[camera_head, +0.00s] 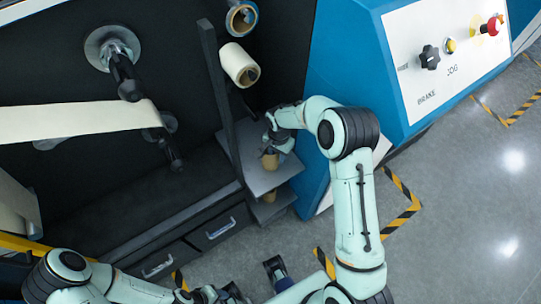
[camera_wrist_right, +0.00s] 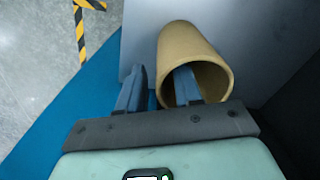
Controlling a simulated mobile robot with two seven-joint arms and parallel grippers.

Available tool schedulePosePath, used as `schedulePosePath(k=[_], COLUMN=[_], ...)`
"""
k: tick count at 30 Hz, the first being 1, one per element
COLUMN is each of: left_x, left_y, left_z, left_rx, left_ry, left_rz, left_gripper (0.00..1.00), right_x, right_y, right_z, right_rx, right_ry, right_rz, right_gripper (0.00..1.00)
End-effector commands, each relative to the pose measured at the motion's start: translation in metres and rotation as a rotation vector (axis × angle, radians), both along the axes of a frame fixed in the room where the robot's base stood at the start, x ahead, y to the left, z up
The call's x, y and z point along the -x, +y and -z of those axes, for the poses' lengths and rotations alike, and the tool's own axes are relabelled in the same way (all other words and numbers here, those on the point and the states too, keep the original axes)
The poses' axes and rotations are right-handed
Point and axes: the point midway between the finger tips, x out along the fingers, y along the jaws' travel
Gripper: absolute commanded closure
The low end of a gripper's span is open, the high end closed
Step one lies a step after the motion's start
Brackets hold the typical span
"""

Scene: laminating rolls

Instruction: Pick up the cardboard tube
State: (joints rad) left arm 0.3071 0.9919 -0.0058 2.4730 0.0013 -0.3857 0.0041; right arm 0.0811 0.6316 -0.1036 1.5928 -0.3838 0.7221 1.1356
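A tan cardboard tube (camera_head: 270,160) stands on the upper grey shelf of the machine in the head view. In the right wrist view the tube (camera_wrist_right: 190,45) shows its round open mouth towards me. My right gripper (camera_wrist_right: 160,75) is at this mouth with its fingers apart. One finger lies over or inside the tube's opening and the other is outside, to the left of the wall. No firm contact shows. In the head view my right gripper (camera_head: 277,142) is just above the tube. My left gripper (camera_head: 235,292) is partly seen at the bottom edge, and its finger gap is unclear.
A second tube (camera_head: 268,197) is on the lower shelf. A dark upright post (camera_head: 220,95) stands left of the upper shelf (camera_head: 262,181). Rolls (camera_head: 239,64) hang above. A blue cabinet (camera_head: 345,60) stands to the right. Drawers (camera_head: 212,232) are below left.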

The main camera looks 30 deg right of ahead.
Motion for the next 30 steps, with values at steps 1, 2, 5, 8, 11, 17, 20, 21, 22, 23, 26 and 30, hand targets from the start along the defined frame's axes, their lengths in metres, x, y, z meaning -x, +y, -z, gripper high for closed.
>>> schedulePosePath(k=[1, 2, 5, 8, 11, 17, 20, 21, 22, 23, 26, 30], left_x=[0.000, 0.000, 0.000, 0.000, 0.000, 0.000, 0.000, 0.000, 0.000, 0.000, 0.001, 0.000], left_y=[0.000, 0.000, 0.000, 0.000, 0.000, 0.000, 0.000, 0.000, 0.000, 0.000, 0.000, 0.000], left_z=[0.000, 0.000, 0.000, 0.000, 0.000, 0.000, 0.000, 0.000, 0.001, 0.001, 0.002, 0.001], left_rx=[0.000, 0.000, 0.000, 0.000, 0.000, 0.000, 0.000, 0.000, 0.000, 0.000, 0.000, 0.000], left_ry=[0.000, 0.000, 0.000, 0.000, 0.000, 0.000, 0.000, 0.000, 0.000, 0.000, 0.001, 0.000], left_rz=[0.000, 0.000, 0.000, 0.000, 0.000, 0.000, 0.000, 0.000, 0.000, 0.000, 0.000, 0.000], left_gripper=[0.57, 0.57, 0.57, 0.57, 0.57, 0.57, 0.57, 0.57, 0.57, 0.57, 0.57, 0.57], right_x=[0.000, 0.000, 0.000, 0.000, 0.000, 0.000, 0.000, 0.000, 0.000, 0.000, 0.002, 0.001], right_y=[0.000, 0.000, 0.000, 0.000, 0.000, 0.000, 0.000, 0.000, 0.001, 0.001, 0.003, 0.003], right_z=[0.001, 0.000, 0.000, 0.000, 0.000, 0.000, -0.001, -0.002, -0.003, -0.004, -0.011, -0.031], right_rx=[0.000, 0.000, 0.000, 0.000, 0.000, 0.000, 0.000, 0.000, 0.000, 0.001, 0.002, 0.001], right_ry=[-0.001, -0.001, -0.001, -0.001, -0.001, -0.001, -0.001, -0.001, -0.001, -0.002, -0.003, -0.005], right_rz=[0.000, 0.000, 0.000, 0.000, 0.000, 0.000, 0.000, 0.000, 0.000, 0.000, 0.000, 0.000], right_gripper=[0.66, 0.66, 0.66, 0.89, 1.00, 1.00, 1.00, 1.00, 1.00, 1.00, 1.00, 1.00])
